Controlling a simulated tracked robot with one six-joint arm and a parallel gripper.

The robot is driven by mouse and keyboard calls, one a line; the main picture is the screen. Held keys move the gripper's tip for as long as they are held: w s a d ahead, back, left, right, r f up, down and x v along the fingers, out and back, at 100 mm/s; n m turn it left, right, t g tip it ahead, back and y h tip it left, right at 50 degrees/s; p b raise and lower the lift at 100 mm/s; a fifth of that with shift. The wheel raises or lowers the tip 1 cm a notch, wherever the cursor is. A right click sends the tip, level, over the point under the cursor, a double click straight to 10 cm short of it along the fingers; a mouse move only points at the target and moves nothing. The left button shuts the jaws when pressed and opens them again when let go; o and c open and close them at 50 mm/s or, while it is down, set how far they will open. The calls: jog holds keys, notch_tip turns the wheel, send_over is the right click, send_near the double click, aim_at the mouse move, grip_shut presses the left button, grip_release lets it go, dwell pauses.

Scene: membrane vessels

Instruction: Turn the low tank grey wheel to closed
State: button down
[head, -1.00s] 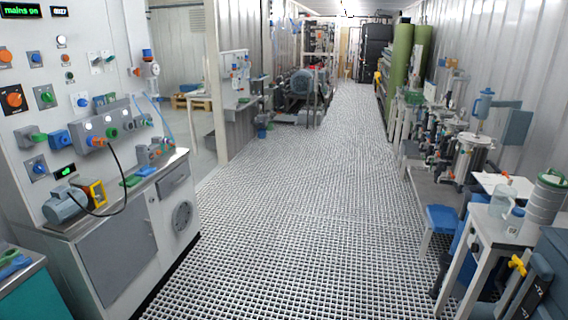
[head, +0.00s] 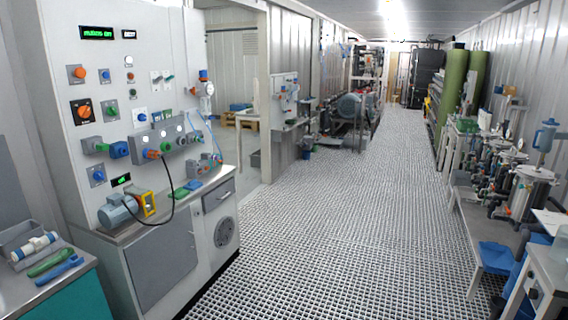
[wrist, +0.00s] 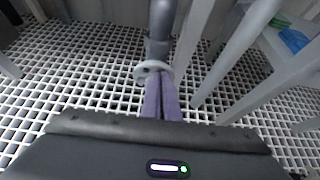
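In the wrist view a pale grey wheel (wrist: 142,72), ring-shaped, sits at the foot of a dark upright stem (wrist: 160,22). My gripper (wrist: 160,80) reaches it with two purple fingers lying close together. The fingertips overlap the near right part of the rim and look shut on it; the exact contact is hard to see. No label or open/closed mark shows on the wheel. My gripper does not show in the head view, and I cannot pick out this wheel there.
Pale legs (wrist: 228,55) stand close to the right of the wheel in the wrist view, above a grating floor.

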jog(key=shift+s+r, duration=0.1)
jog(key=shift+s, duration=0.05)
jog(key=shift+r, duration=0.25)
dwell(0.4)
jog(key=w+a, duration=0.2)
jog(key=a, duration=0.3)
jog(key=shift+w+a, duration=0.2)
jog(key=shift+a, duration=0.1)
dwell(0.3)
jog(key=w, duration=0.2)
jog(key=shift+w+f, duration=0.3)
jog(key=shift+w, duration=0.1)
